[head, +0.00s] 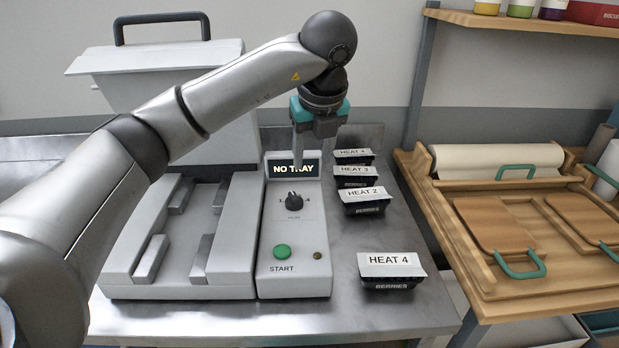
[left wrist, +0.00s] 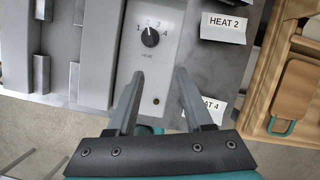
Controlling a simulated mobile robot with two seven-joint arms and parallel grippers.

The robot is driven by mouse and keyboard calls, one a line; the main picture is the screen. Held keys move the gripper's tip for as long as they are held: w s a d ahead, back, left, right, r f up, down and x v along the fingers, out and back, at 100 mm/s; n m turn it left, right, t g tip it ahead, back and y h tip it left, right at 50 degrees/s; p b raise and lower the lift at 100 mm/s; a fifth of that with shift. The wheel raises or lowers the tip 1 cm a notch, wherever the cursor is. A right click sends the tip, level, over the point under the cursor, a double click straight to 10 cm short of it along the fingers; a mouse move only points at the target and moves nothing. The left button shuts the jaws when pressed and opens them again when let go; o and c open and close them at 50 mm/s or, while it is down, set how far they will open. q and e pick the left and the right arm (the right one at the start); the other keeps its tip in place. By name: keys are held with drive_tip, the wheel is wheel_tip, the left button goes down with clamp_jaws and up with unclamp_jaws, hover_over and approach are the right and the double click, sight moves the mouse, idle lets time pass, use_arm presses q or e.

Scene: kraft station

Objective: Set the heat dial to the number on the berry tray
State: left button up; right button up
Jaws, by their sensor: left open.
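The berry tray (head: 390,270) is the nearest black tray on the counter, right of the heater panel; its lid reads HEAT 4 and its front BERRIES. The black heat dial (head: 293,203) sits on the light panel, with numbers 1 to 4 around it. In the left wrist view the dial (left wrist: 149,37) has its white mark pointing up, near 2. My left gripper (head: 310,150) is open and empty, pointing down above the panel's display end. In the left wrist view its fingertips (left wrist: 160,74) are apart, with the dial beyond them. My right gripper is not in view.
A display (head: 293,169) reads NO TRAY. A green START button (head: 282,251) is at the panel's near end. Several trays marked HEAT 2 (head: 364,197), HEAT 3 (head: 355,172) and HEAT 4 (head: 352,154) stand behind the berry tray. A wooden rack (head: 465,240) is at right.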

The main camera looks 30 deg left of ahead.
use_arm(q)
drive_tip(key=a, duration=0.2)
drive_tip(key=b, duration=0.1)
approach(294, 196)
drive_tip(key=shift+n+y, duration=0.4)
drive_tip(key=x, duration=0.8)
drive_tip(key=shift+d+f+b, duration=0.1)
drive_tip(key=shift+d+b, duration=0.25)
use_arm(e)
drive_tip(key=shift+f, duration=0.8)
use_arm(q)
drive_tip(key=shift+c, duration=0.2)
clamp_jaws()
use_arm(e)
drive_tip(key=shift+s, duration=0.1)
